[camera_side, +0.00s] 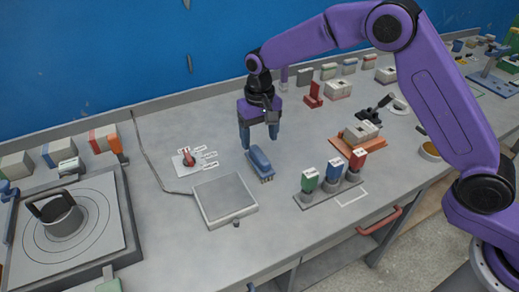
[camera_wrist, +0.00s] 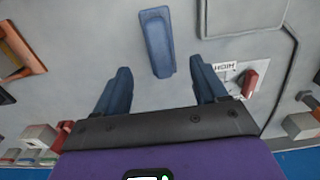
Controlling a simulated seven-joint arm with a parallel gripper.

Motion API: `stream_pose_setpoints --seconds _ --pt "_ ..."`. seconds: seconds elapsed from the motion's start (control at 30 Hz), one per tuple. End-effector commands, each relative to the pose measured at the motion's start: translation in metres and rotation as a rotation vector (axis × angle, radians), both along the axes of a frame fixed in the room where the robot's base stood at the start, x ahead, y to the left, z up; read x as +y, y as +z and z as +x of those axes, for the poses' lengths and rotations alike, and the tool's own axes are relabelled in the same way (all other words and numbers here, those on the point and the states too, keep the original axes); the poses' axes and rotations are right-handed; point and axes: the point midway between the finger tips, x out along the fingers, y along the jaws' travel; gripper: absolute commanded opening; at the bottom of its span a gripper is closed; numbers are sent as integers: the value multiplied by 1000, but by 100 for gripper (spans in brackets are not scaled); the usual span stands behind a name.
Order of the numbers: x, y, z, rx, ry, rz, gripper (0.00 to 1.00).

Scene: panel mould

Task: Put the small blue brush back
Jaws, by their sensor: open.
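The small blue brush (camera_side: 261,162) lies on the grey bench, just left of the bench's middle. It also shows in the wrist view (camera_wrist: 157,42), long and narrow, at the top middle. My gripper (camera_side: 259,144) is above and slightly behind the brush, fingers pointing down. Its two blue fingers (camera_wrist: 160,66) are apart, with nothing between them. The brush lies ahead of the fingertips in the wrist view and looks apart from them.
A flat grey plate (camera_side: 224,198) is in front of the brush. A red switch with labels (camera_side: 189,160) is to its left. A rack (camera_side: 328,194) with green, blue and red-topped blocks stands right, beside a white-outlined rectangle (camera_side: 352,197). An orange tray (camera_side: 346,148) is farther right.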

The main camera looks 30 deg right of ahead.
Motion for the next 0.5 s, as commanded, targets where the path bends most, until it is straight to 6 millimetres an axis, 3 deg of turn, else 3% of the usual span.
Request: stream_pose_setpoints --seconds 0.2,0.5 --pt "0 30 0 -1 0 0 72" --pt "0 38 0 1 0 -1 72"
